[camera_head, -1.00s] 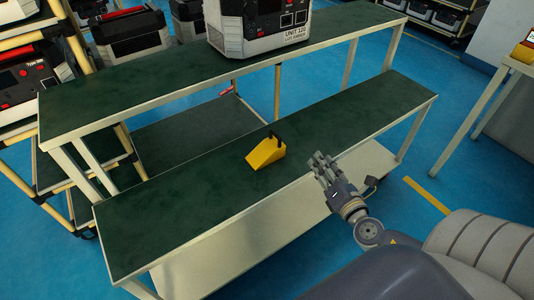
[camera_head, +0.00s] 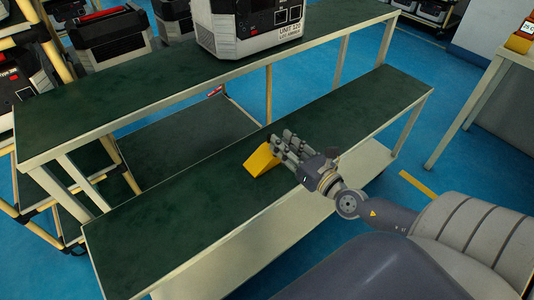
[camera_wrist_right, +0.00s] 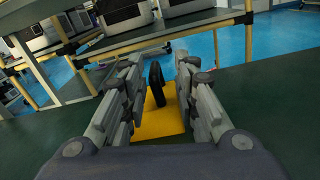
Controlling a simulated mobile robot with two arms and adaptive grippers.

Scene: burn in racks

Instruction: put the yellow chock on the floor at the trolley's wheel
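The yellow chock (camera_head: 261,160) lies on the lower green shelf of the bench in the head view, partly hidden by my right gripper (camera_head: 283,143). In the right wrist view the chock (camera_wrist_right: 160,124) shows between the fingers, with its black handle (camera_wrist_right: 156,84) standing up. My right gripper is open, its fingers (camera_wrist_right: 157,78) on either side of the handle with gaps to both. My left gripper is not in view. I cannot make out the trolley's wheel clearly.
A large grey unit (camera_head: 250,28) stands on the bench's upper shelf (camera_head: 150,87). The lower shelf (camera_head: 345,108) is clear around the chock. A rack with several units stands at the left. Blue floor (camera_head: 440,125) shows at the right, beside a table (camera_head: 478,95).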

